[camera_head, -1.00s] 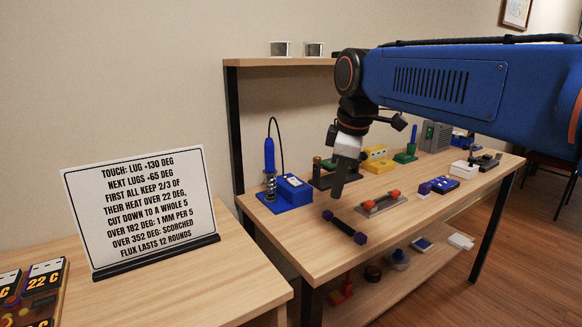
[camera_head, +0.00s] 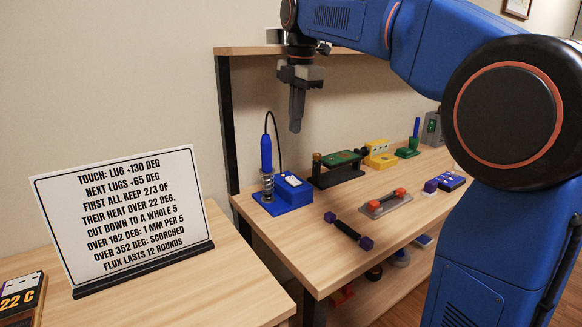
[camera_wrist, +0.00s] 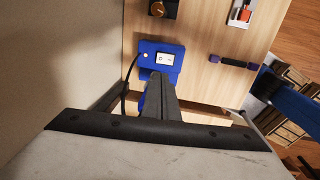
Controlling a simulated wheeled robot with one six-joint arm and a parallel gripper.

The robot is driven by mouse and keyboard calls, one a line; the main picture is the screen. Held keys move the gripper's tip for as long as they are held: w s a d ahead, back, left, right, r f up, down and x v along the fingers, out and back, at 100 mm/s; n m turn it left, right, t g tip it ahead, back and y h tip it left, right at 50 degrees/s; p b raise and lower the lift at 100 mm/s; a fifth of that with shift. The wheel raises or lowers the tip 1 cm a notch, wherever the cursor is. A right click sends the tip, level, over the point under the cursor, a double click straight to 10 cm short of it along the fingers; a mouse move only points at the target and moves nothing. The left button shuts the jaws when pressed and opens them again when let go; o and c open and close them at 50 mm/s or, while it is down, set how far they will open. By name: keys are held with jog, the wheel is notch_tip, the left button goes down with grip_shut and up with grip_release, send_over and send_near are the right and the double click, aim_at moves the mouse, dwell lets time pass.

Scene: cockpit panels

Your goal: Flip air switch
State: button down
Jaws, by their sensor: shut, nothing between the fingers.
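A blue station box (camera_head: 296,191) stands at the left end of the wooden bench. A white switch-like plate (camera_head: 292,180) is on its top, and the wrist view shows this white plate (camera_wrist: 165,59) face on. I cannot tell whether it is the air switch or which way it is set. A blue-handled iron (camera_head: 266,153) stands upright in a coil holder beside the box, with a black cable. My gripper (camera_head: 296,130) points down, shut and empty, above and behind the station. In the wrist view its dark fingers (camera_wrist: 160,85) hide part of the station.
A green board on a black holder (camera_head: 338,168), a yellow block (camera_head: 379,155) and a grey tray with a red-orange part (camera_head: 387,205) are to the right. A dark bar with purple ends (camera_head: 348,231) lies in front. A shelf (camera_head: 245,51) spans the back. A text sign (camera_head: 125,220) stands at left.

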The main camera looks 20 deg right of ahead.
aim_at(294, 180)
dwell(0.3)
jog(key=f, duration=0.4)
jog(key=w+f, duration=0.1)
jog(key=f, duration=0.9)
jog(key=shift+w+a, duration=0.25)
jog(key=shift+w, duration=0.05)
jog(key=shift+f, duration=0.15)
jog(key=shift+s, duration=0.1)
jog(key=shift+s+d, duration=0.2)
jog(key=shift+s, duration=0.4)
jog(key=shift+r, duration=0.2)
